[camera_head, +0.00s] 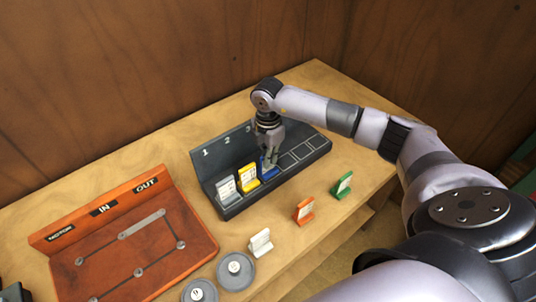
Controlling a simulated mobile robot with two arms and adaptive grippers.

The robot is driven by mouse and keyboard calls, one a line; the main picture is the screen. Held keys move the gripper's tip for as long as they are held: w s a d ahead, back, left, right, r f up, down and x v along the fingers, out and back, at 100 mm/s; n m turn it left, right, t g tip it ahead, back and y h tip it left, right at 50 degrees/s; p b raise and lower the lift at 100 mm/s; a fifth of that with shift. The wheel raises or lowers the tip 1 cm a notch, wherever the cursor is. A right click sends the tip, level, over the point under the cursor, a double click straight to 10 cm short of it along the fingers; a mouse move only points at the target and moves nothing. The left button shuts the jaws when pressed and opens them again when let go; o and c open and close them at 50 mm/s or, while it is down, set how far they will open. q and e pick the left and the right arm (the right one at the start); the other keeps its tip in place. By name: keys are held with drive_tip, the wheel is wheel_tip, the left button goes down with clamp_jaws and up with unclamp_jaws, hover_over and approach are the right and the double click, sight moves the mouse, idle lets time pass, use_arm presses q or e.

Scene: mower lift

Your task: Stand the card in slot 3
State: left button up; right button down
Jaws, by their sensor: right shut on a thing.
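The dark rack (318,151) stands on the wooden table, with numbers on its back wall; 1, 2 and 3 can be read. A grey-based card (227,190) stands in slot 1 and a yellow card (248,178) in slot 2. My right gripper (268,158) points down at the rack, shut on a blue card (269,171) at the third place. The gripper hides much of this card, and I cannot tell whether its base rests fully in the slot. My left gripper is not in view.
Loose white (260,242), orange (304,210) and green (342,185) cards stand on the table (325,217) in front of the rack. A red-brown board (120,240) with grey links lies at left, two grey discs (235,271) beside it. Empty slots lie right of my gripper.

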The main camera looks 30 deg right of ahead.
drive_tip(key=c, duration=2.2)
unclamp_jaws()
drive_tip(key=shift+f, duration=0.15)
drive_tip(key=o, duration=0.5)
drive_tip(key=shift+r, duration=0.35)
wheel_tip(320, 180, up, 10)
drive_tip(key=b, duration=0.4)
drive_tip(key=shift+r, duration=0.9)
drive_tip(key=shift+s+f, duration=0.1)
